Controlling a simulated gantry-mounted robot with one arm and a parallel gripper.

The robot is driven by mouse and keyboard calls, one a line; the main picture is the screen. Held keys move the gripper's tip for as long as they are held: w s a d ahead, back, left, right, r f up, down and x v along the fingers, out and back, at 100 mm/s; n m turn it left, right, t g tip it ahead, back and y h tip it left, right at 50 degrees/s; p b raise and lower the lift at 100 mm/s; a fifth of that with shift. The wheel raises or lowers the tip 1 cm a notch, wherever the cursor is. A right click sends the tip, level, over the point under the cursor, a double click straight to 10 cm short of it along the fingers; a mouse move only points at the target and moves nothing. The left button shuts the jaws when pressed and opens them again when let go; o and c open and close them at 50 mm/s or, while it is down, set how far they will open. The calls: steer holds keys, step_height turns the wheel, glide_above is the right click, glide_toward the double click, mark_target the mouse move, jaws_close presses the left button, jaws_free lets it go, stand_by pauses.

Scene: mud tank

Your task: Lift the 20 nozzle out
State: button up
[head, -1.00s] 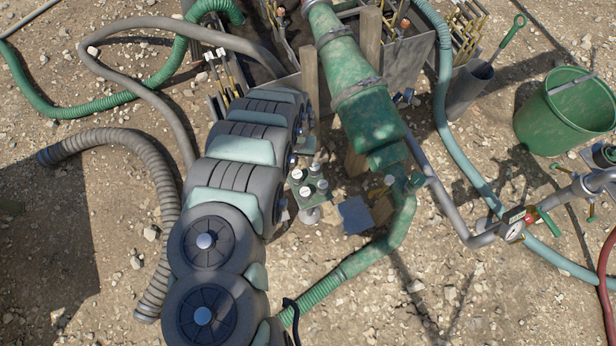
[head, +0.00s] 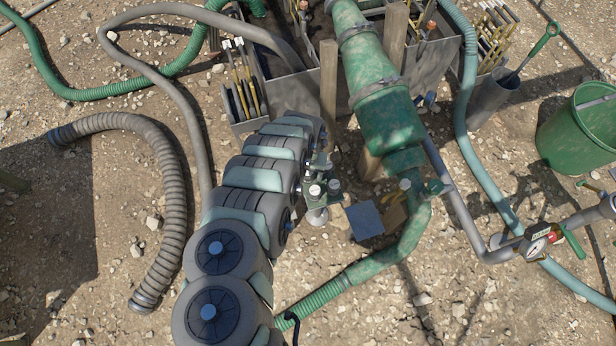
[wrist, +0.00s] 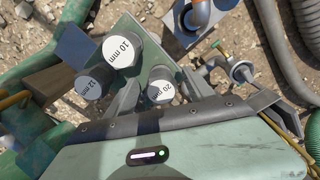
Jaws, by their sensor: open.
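The 20 nozzle (wrist: 161,92), with a white cap marked "20 mm", stands in a green holder (wrist: 147,58) in the wrist view. My gripper (wrist: 164,84) is open, its grey fingers on either side of this nozzle; I cannot tell whether they touch it. The 10 mm nozzle (wrist: 121,51) and the 12 mm nozzle (wrist: 90,85) stand upright in the same holder. In the head view the holder's stand (head: 317,214) is on the ground, and my arm hides the gripper and part of the holder.
A large green pipe (head: 385,115) rises just right of the holder, with a green hose (head: 330,285) running below it. A blue plate (head: 364,220) lies close by. A metal tank (head: 290,88) is behind. A ribbed grey hose (head: 165,190) lies on open gravel at left.

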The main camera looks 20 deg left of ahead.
steer(key=shift+w+a, duration=0.1)
steer(key=shift+w, duration=0.1)
steer(key=shift+c, duration=0.5)
jaws_close()
